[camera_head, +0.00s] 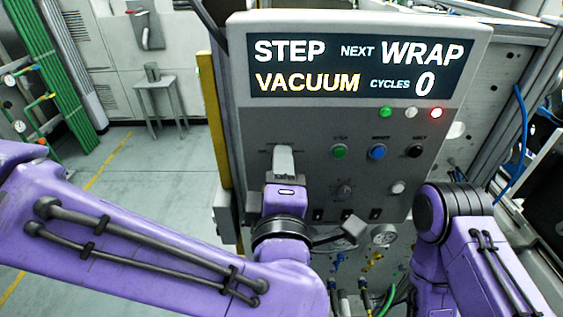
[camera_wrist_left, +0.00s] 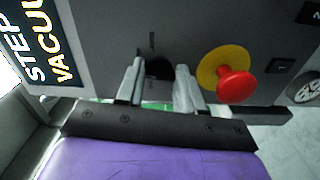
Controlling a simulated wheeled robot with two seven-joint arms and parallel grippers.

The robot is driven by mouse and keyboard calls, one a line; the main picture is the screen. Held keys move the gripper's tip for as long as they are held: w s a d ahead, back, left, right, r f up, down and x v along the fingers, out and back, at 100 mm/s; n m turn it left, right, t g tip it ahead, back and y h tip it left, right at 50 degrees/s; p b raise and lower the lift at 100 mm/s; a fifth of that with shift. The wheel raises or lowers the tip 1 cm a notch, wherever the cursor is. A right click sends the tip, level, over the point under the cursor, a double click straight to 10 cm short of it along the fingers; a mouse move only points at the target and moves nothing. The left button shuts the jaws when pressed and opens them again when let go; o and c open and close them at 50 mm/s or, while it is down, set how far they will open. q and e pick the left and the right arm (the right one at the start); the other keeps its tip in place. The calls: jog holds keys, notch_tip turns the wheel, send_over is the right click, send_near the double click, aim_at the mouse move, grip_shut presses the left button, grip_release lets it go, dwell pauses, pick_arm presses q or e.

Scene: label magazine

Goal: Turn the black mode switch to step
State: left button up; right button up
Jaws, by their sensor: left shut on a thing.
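The black mode switch (camera_wrist_left: 158,69) sits on the grey panel in the left wrist view, between the two fingers of my left gripper (camera_wrist_left: 160,78). The gripper is shut on the switch. In the head view my left gripper (camera_head: 283,160) reaches the panel's left side and hides the switch. The display (camera_head: 358,66) reads STEP, NEXT WRAP, VACUUM and CYCLES 0. A short dark mark shows on the panel beside the switch in the wrist view. The switch's exact pointing is unclear. My right arm shows at right, but its gripper is out of sight.
A red mushroom button (camera_wrist_left: 235,85) on a yellow disc is close beside the left fingers. Green (camera_head: 340,151), blue (camera_head: 377,151) and black (camera_head: 415,151) buttons sit right of the gripper. A small dial (camera_head: 342,189) is below them. Open floor lies left of the panel.

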pick_arm(q)
jog(key=shift+w+r+m+p, duration=0.15)
jog(key=shift+m+p, duration=0.45)
jog(key=shift+m, duration=0.7)
jog(key=o, duration=1)
jog(key=shift+o, duration=0.2)
jog(key=shift+w+a, duration=0.1)
